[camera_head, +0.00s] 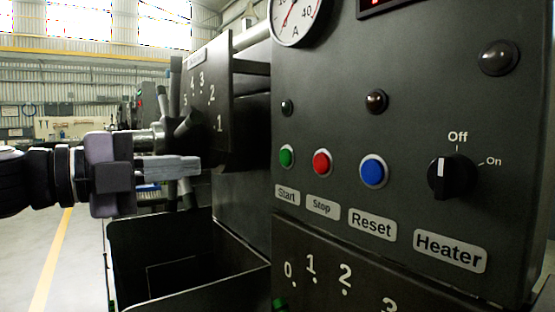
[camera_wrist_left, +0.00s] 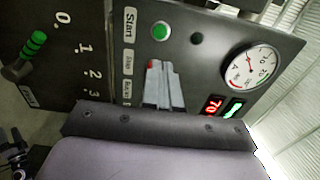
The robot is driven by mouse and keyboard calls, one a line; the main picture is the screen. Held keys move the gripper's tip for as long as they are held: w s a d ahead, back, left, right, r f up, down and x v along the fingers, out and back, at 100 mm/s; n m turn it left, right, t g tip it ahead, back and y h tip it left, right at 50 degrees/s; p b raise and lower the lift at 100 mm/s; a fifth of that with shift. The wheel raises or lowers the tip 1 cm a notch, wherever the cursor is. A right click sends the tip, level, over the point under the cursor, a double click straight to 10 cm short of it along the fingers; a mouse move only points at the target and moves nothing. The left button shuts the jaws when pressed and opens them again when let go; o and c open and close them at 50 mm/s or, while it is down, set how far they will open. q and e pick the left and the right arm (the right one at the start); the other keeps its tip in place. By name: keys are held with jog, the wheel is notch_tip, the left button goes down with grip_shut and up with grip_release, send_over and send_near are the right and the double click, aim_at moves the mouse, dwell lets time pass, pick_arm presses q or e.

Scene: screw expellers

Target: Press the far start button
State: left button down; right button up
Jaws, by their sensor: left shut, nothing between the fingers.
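In the head view a green start button (camera_head: 287,156) sits on a dark panel above the label "Start" (camera_head: 286,195). My left gripper (camera_head: 197,165) is left of this button, apart from it. Its grey fingers are shut and point right, with nothing between them. In the left wrist view a green button (camera_wrist_left: 160,31) shows beside a "Start" label (camera_wrist_left: 129,24). The shut left fingers (camera_wrist_left: 158,66) lie below it in the picture and partly cover a red button (camera_wrist_left: 149,66). I cannot tell whether both views show the same panel.
A red stop button (camera_head: 322,162), a blue reset button (camera_head: 373,170) and a heater knob (camera_head: 451,177) line the panel. A numbered plate (camera_head: 205,90) and dark levers stand behind my left gripper. A dark open bin (camera_head: 190,275) lies below it.

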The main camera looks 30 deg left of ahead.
pick_arm(q)
jog(key=shift+a, duration=0.1)
pick_arm(e)
jog(key=shift+a, duration=0.15)
pick_arm(q)
jog(key=shift+w, duration=0.1)
jog(key=p, duration=0.4)
send_near(284, 158)
jog(key=shift+x, duration=1.8)
jog(key=shift+w+d, duration=0.25)
jog(key=shift+w, duration=0.3)
jog(key=p, duration=0.2)
jog(key=shift+w+d+r+p, duration=0.15)
jog(key=shift+w+d+p, duration=0.15)
jog(key=shift+w+p, duration=0.1)
jog(key=shift+w+d+p, duration=0.1)
jog(key=shift+w+p, duration=0.4)
jog(key=shift+p, duration=1.25)
pick_arm(e)
notch_tip(284, 158, up, 9)
jog(key=d, duration=0.1)
jog(key=shift+s+f, duration=0.2)
jog(key=shift+s, duration=0.1)
jog(key=shift+f, duration=0.1)
